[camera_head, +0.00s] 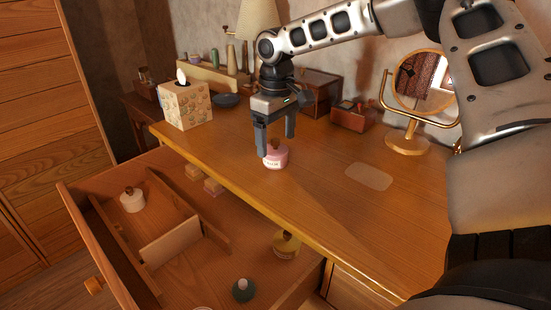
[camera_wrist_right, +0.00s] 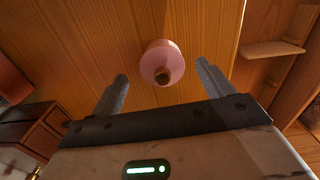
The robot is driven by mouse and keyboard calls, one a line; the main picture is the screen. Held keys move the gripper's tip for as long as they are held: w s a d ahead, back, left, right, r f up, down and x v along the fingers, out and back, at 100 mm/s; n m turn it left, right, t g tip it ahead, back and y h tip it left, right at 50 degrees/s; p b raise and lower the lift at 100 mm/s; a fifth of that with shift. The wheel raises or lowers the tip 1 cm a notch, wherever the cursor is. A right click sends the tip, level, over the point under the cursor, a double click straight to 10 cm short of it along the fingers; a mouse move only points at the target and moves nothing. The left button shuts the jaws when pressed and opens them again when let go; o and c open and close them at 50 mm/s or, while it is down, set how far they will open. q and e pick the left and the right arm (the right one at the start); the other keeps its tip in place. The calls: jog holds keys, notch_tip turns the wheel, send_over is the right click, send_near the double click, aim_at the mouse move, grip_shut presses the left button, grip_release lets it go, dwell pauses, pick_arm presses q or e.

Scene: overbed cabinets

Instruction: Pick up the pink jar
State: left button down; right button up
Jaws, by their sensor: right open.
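The pink jar (camera_head: 276,158) stands upright on the wooden dresser top, near its front edge. It has a pale label and a small brown knob on its lid. In the right wrist view the jar (camera_wrist_right: 162,62) lies between and beyond the two spread fingertips of the gripper (camera_wrist_right: 160,80), with a gap on each side. No contact shows. My left gripper is not in view.
An open drawer (camera_head: 185,262) below holds a white jar (camera_head: 132,200), a yellow jar (camera_head: 287,244), a green jar (camera_head: 243,290) and wooden dividers. On the dresser stand a tissue box (camera_head: 184,105), a small wooden box (camera_head: 353,116) and a round mirror (camera_head: 420,80). The top right of the jar is clear.

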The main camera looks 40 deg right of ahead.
aim_at(270, 163)
notch_tip(270, 163, down, 4)
jog(key=shift+a+f, duration=0.1)
grip_shut()
jog(key=shift+w, duration=0.1)
jog(key=shift+r, duration=0.2)
